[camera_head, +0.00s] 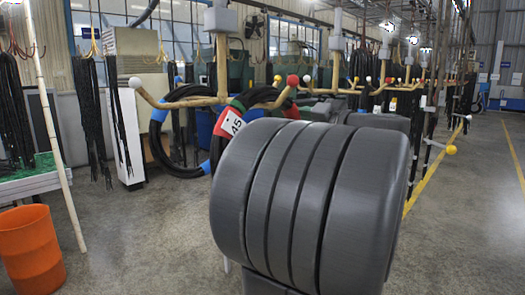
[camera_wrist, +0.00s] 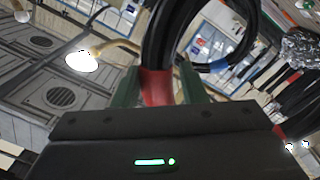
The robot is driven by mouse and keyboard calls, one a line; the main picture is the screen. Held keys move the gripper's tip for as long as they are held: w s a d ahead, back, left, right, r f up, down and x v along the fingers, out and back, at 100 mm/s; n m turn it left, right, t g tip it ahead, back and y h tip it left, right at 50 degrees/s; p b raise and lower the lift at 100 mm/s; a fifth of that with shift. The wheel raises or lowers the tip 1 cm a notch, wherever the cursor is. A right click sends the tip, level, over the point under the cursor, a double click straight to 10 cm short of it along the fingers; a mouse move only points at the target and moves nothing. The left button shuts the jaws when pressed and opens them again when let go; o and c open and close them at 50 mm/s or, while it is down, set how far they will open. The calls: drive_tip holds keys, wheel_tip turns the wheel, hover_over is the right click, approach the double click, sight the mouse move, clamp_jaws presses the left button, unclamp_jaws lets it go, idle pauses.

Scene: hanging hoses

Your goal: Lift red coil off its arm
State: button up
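The red coil is a black hose loop with red bands. In the wrist view its red band (camera_wrist: 156,88) lies between the two green fingers of my gripper (camera_wrist: 160,85), which look closed on it; a thin slit shows at the right finger. Its black loop (camera_wrist: 166,30) rises beyond the fingers. In the head view the black hose (camera_head: 262,96) is at the yellow arm (camera_head: 190,102), near the red ball tip (camera_head: 293,80). I cannot tell whether it still rests on the arm. My gripper is mostly hidden there behind my large grey arm link.
A blue-banded black coil (camera_head: 168,157) hangs left of the red coil. More yellow arms with hoses line the row behind at right. An orange bin (camera_head: 31,250) and a green-topped table (camera_head: 28,182) stand at left. The floor (camera_head: 470,235) at right is clear.

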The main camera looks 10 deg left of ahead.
clamp_jaws()
drive_tip(key=shift+r, duration=0.1)
wheel_tip(320, 180, up, 10)
drive_tip(key=shift+f, duration=0.1)
idle(0.5)
drive_tip(key=shift+c, duration=1.9)
unclamp_jaws()
clamp_jaws()
drive_tip(key=shift+w+a+p, duration=0.1)
drive_tip(key=shift+p, duration=0.3)
